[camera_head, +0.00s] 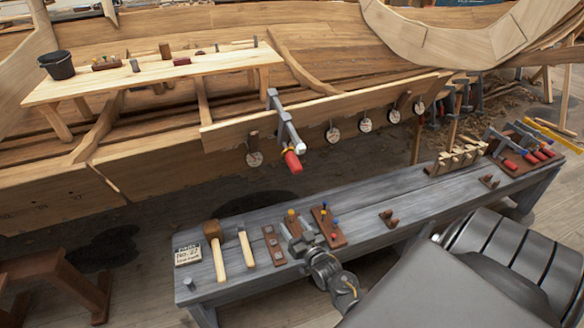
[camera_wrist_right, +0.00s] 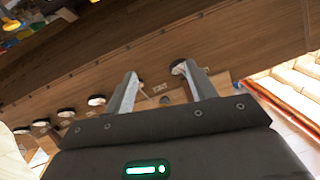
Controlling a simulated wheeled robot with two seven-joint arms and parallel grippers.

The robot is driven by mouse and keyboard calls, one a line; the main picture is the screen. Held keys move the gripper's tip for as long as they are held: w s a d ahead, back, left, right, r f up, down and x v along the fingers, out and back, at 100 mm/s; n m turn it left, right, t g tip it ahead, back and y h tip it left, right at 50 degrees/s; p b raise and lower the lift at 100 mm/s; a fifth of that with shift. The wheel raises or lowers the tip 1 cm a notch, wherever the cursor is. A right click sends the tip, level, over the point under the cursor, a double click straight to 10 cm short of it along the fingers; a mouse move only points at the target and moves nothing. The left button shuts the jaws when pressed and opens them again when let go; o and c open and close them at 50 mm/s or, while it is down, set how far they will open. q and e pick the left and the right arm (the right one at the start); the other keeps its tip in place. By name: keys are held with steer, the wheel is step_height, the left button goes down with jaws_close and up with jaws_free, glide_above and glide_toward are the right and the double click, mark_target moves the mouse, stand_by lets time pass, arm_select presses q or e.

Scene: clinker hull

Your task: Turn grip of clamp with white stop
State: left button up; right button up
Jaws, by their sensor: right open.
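A grey metal clamp (camera_head: 284,120) sits on the edge of the hull plank, its bar slanting down to a red grip (camera_head: 292,161). A small pale piece shows just above the grip, too small to identify surely as a white stop. My right gripper (camera_head: 298,232) is over the bench, below and apart from this clamp. In the right wrist view its two fingers (camera_wrist_right: 160,88) are spread, with no clamp clearly held between them. More clamps with red grips (camera_head: 536,154) lie at the bench's right end; their stops are too small to tell. My left gripper is out of view.
The grey bench (camera_head: 223,293) carries a mallet (camera_head: 215,248), a hammer (camera_head: 246,247), a label card (camera_head: 187,254) and a wooden block with coloured pegs (camera_head: 328,228). Several pale round discs (camera_head: 332,134) line the hull plank (camera_head: 310,113). Open floor lies between bench and hull.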

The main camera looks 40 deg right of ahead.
mark_target(293, 162)
steer(key=d+r+m+t+h, duration=0.1)
steer(key=d+r+t+h, duration=0.3)
steer(key=r, duration=1)
arm_select(q)
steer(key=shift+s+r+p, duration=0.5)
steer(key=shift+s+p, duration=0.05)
steer(key=shift+p, duration=0.2)
arm_select(e)
steer(key=shift+y, duration=0.5)
steer(key=x, duration=0.7)
steer(key=d+x, duration=0.1)
steer(key=x, duration=0.3)
steer(key=shift+w+f, duration=0.1)
steer(key=shift+f, duration=0.15)
steer(key=shift+c, duration=0.5)
